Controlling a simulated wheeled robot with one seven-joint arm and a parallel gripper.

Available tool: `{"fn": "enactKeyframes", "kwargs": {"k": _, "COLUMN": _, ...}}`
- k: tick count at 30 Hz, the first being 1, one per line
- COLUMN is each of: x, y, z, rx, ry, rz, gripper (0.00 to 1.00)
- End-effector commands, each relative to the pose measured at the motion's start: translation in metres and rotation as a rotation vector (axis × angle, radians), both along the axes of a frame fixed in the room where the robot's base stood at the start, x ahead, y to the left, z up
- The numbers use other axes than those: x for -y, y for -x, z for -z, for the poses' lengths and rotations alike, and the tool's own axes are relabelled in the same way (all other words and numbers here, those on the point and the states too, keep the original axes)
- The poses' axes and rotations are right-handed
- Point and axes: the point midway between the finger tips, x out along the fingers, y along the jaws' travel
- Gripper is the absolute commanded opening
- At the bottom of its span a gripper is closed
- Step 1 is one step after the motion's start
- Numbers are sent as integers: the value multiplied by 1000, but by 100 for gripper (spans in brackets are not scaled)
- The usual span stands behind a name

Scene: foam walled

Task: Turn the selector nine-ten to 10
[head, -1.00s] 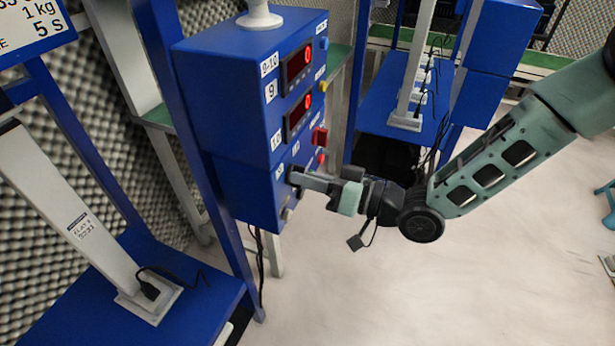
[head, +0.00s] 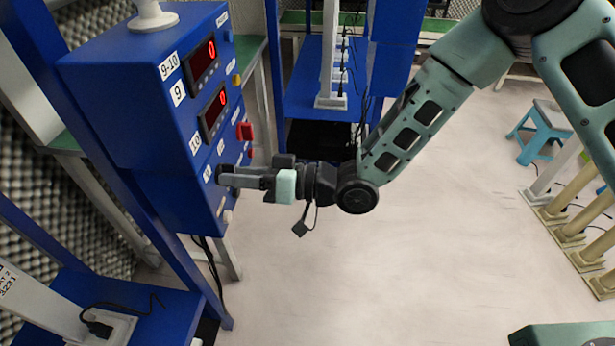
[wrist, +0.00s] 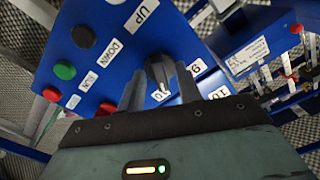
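The selector nine-ten is a dark knob (wrist: 158,72) on the blue control box (head: 110,110). In the wrist view it shows between my fingers, by white labels reading 9 (wrist: 196,67) and 10 (wrist: 161,94). Which label it points to I cannot tell. My gripper (head: 224,176) is at the lower front of the box. In the wrist view my gripper (wrist: 160,82) has its fingers apart, one on each side of the knob. Whether they touch it is unclear. In the head view the fingers hide the knob.
The box also carries two red displays (head: 201,59), a red button (head: 244,131) and a yellow button (head: 236,80). UP and DOWN labels and green (wrist: 64,70), black and red buttons show in the wrist view. Open floor (head: 400,260) lies to the right.

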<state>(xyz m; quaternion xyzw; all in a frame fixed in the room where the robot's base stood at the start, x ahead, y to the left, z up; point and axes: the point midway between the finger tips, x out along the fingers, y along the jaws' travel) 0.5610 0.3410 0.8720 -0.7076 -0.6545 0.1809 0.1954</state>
Motion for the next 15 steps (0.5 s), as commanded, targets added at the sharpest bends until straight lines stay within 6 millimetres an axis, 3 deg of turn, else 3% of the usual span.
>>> {"fn": "enactKeyframes", "kwargs": {"k": 5, "x": 26, "y": 0, "z": 1, "rx": 0, "ry": 0, "rz": 4, "gripper": 35}}
{"fn": "enactKeyframes", "kwargs": {"k": 15, "x": 106, "y": 6, "z": 1, "rx": 0, "ry": 1, "rz": 6, "gripper": 35}}
